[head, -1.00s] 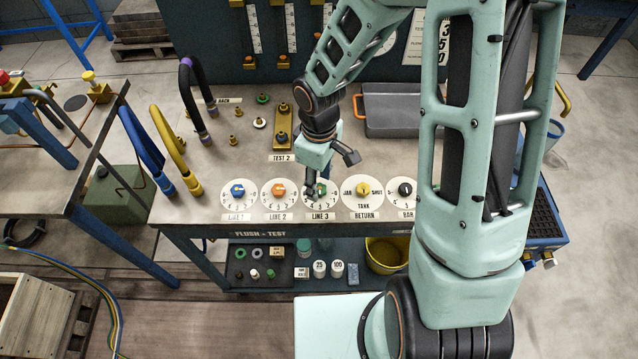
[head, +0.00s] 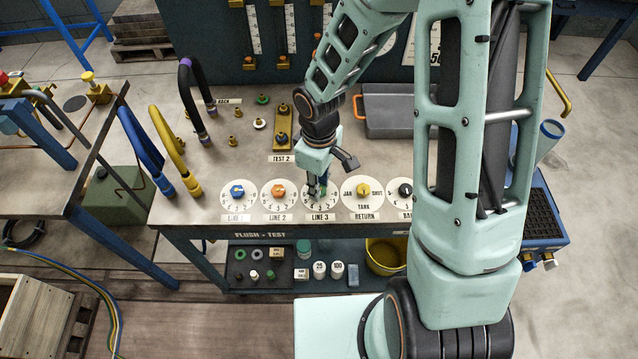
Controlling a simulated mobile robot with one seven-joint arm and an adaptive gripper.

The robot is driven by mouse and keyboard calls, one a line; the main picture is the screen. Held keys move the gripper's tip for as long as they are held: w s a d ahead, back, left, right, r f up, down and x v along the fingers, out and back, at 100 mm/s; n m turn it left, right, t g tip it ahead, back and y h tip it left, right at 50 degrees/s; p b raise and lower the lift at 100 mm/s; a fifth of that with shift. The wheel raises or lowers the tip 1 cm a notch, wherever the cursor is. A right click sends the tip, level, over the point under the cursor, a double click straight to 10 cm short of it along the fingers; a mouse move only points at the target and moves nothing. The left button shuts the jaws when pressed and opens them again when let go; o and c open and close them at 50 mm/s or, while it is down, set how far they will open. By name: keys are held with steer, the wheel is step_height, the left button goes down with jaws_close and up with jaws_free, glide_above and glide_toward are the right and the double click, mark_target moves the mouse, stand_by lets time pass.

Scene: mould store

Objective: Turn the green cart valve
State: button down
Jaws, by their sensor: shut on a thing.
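The green valve knob (head: 323,191) sits on the round white dial (head: 309,201) labelled LINE 3, at the front of the cart's top. My gripper (head: 318,188) points down over this dial and is shut on the green knob. The fingers cover most of the knob, so its pointer direction cannot be read. To the left are the blue knob (head: 237,190) of LINE 1 and the orange knob (head: 279,191) of LINE 2. To the right are the yellow TANK RETURN knob (head: 363,190) and a black knob (head: 404,190).
Blue hoses (head: 141,145), yellow hoses (head: 170,143) and a dark hose (head: 190,98) arch up on the cart's left. A grey tray (head: 388,122) with an orange handle lies behind the dials. A yellow bucket (head: 385,262) stands on the lower shelf.

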steer(key=shift+m, duration=0.5)
steer(key=c, duration=1.6)
jaws_free()
steer(key=shift+r, duration=0.1)
step_height(320, 180, up, 12)
steer(key=shift+f, duration=0.1)
steer(key=shift+w+d, duration=0.1)
